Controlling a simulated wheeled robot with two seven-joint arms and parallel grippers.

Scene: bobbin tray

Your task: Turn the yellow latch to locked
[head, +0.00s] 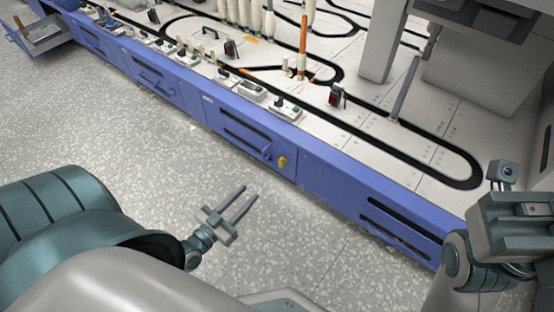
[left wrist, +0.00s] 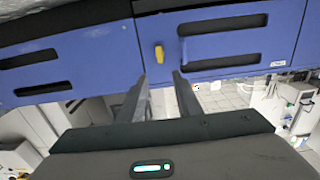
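The yellow latch (head: 282,161) is a small knob on the blue front panel, just right of a blue drawer with a handle (head: 266,152). In the left wrist view the latch (left wrist: 159,52) shows as a yellow lever, its long side close to upright in that picture. My left gripper (head: 242,195) is open and empty, with its two fingers apart, in front of the panel and short of the latch. In the left wrist view its fingers (left wrist: 159,86) point toward the latch without touching it. My right gripper (head: 508,215) is partly visible at the right edge; its fingers are hidden.
The blue bench (head: 330,186) runs diagonally, with slotted panels. Its white top (head: 350,120) carries a black track, several bobbins, an orange rod (head: 303,35) and small devices. A drawer (head: 42,38) stands open at far left. The speckled floor before the bench is clear.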

